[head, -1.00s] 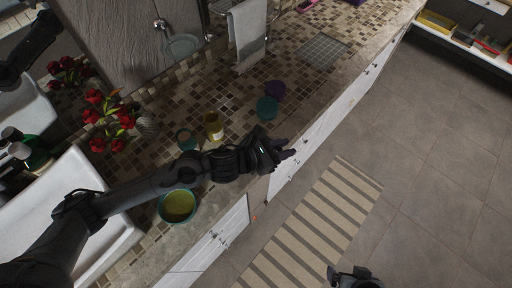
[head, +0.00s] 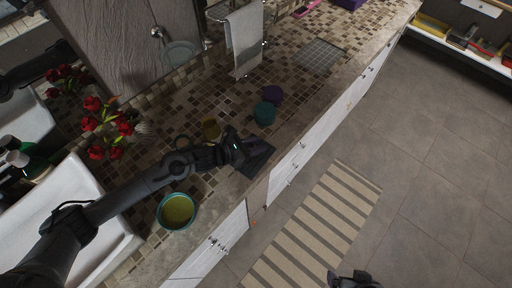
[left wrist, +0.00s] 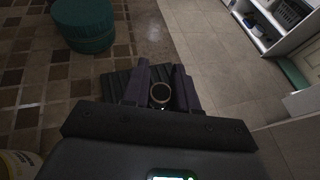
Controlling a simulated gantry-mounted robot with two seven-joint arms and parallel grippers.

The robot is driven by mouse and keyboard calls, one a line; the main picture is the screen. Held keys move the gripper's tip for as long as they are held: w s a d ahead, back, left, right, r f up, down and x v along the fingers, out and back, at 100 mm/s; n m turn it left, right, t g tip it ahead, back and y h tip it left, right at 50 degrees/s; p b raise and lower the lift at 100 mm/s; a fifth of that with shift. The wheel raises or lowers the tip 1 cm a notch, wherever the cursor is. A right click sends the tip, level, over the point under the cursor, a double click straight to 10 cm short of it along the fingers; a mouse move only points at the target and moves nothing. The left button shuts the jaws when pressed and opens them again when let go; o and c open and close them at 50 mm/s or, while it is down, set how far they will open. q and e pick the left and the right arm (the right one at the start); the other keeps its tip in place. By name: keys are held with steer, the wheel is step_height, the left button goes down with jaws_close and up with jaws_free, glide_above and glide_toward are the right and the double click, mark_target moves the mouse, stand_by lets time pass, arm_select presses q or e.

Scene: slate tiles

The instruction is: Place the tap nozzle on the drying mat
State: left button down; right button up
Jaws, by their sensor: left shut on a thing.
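My left gripper (head: 248,147) is over the dark drying mat (head: 250,170) at the counter's front edge. In the left wrist view, the two fingers (left wrist: 162,88) are shut on the tap nozzle (left wrist: 160,93), a small round ring with a dark opening facing the camera. The ribbed dark mat (left wrist: 117,84) shows behind and beside the fingers. I cannot tell whether the nozzle touches the mat. The nozzle cannot be made out in the head view. My right gripper (head: 353,280) is at the bottom edge, over the floor, partly cut off; its fingers are not clear.
A teal round container (head: 264,113) and a purple one (head: 272,94) stand behind the mat; the teal one also shows in the left wrist view (left wrist: 84,25). The counter edge is close.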

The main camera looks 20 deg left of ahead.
arm_select(q)
steer(key=shift+f, duration=0.95)
steer(key=shift+f+b, duration=0.25)
steer(key=shift+b, duration=0.05)
steer(key=c, duration=0.9)
jaws_free()
steer(key=shift+r, duration=0.1)
steer(key=shift+r, duration=0.1)
